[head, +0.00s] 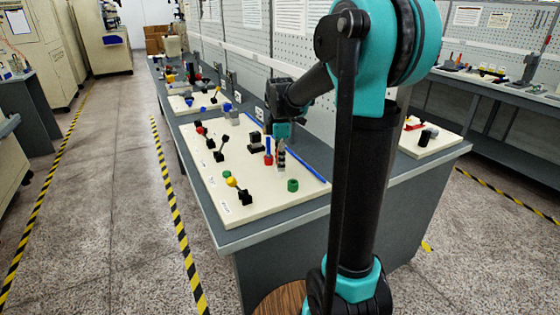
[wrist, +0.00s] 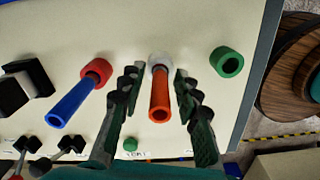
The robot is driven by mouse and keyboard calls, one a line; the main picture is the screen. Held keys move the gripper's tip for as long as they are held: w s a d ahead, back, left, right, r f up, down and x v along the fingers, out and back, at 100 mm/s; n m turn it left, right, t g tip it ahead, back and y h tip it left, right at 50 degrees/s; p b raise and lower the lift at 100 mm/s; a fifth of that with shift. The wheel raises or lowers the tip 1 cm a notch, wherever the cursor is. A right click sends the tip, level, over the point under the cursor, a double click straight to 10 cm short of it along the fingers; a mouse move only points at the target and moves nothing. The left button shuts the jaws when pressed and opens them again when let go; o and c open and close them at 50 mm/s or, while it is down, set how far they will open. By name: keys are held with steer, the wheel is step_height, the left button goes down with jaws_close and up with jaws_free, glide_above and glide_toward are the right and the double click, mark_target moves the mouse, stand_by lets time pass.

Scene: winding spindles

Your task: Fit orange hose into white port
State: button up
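The orange hose (wrist: 159,95) stands with its far end at the white port (wrist: 160,60) in the wrist view. It looks inserted in the port's ring and in line with it; how deep it sits I cannot tell. My gripper (wrist: 157,74) is open, one dark finger on each side of the hose, with a gap of pale board showing on both sides. In the head view my gripper (head: 281,150) points down over the board beside the blue hose, and its fingers hide the orange hose.
A blue hose (wrist: 72,103) stands in a red port (wrist: 97,70) left of my gripper. A green port (wrist: 227,62) is empty to the right. Black blocks (wrist: 27,83) and small levers (wrist: 65,145) share the cream board (head: 225,205).

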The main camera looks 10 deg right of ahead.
step_height(320, 180, up, 12)
steer(key=shift+r, duration=0.15)
stand_by(0.7)
steer(key=shift+s, duration=0.1)
